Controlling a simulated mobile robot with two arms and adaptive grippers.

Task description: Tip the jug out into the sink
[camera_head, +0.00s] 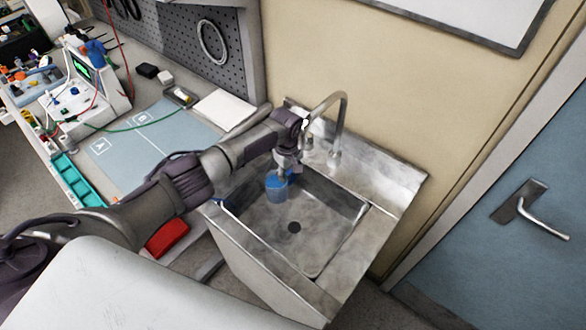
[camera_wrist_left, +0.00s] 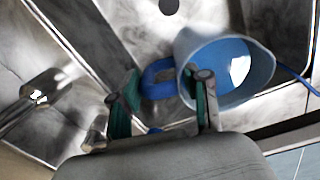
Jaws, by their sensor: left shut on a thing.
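The blue jug (camera_head: 277,188) hangs over the left part of the metal sink (camera_head: 318,228) in the head view. In the left wrist view the jug (camera_wrist_left: 222,70) shows its open mouth, with a pale blue surface inside that looks like liquid. My left gripper (camera_head: 287,166) is shut on the jug's blue handle; its green-padded fingers (camera_wrist_left: 163,100) stand on either side of the handle in the wrist view. The jug looks close to upright in the head view. My right gripper is not in view.
A curved faucet (camera_head: 345,110) rises behind the sink. The drain (camera_head: 294,227) shows in the bare basin floor. A blue door (camera_head: 530,200) is at the right.

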